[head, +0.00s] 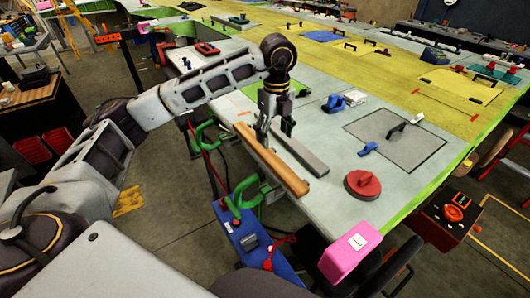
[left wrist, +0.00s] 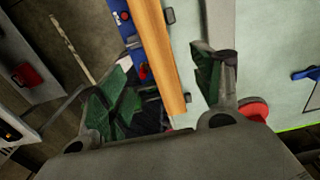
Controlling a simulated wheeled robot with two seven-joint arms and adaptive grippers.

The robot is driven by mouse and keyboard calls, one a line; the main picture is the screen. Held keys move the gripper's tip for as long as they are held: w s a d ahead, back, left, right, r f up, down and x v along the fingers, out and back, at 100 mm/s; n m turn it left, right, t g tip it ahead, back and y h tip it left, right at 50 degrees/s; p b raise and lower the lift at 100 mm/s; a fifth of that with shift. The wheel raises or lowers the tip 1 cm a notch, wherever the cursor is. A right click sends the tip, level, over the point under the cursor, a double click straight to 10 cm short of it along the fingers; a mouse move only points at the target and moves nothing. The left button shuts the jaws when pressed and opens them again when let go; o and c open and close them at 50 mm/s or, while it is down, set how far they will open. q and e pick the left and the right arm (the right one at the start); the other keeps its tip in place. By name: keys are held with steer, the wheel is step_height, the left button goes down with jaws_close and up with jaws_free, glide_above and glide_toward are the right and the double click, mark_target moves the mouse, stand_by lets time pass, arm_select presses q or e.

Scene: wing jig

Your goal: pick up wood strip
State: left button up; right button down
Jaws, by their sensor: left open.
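The wood strip (head: 272,160) is long and orange-brown. It lies along the near left edge of the wing table in the head view. It also shows in the left wrist view (left wrist: 162,50), running down from the top edge. My left gripper (head: 272,133) points down close over the strip's far half. In the left wrist view the left gripper's (left wrist: 162,90) green-padded fingers are apart, with the strip between them in the picture. It holds nothing; whether a finger touches the strip cannot be told. My right gripper is not seen.
A grey bar (head: 300,150) lies just right of the strip. Green clamps (head: 244,192) and a blue toolbox (head: 255,245) are beside the near edge.

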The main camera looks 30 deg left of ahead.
arm_select(q)
glide_above(272, 158)
steer(key=shift+d+f+p, duration=0.15)
steer(key=shift+f, duration=1)
steer(key=shift+d+f+p, duration=0.15)
steer(key=shift+f, duration=0.95)
steer(key=shift+a+f+p, duration=0.2)
steer(key=shift+f+p, duration=0.4)
steer(key=shift+f, duration=0.55)
steer(key=shift+f+p, duration=0.3)
steer(key=shift+f, duration=1.15)
steer(key=c, duration=1.2)
steer(key=shift+r, duration=0.1)
steer(key=shift+c, duration=0.2)
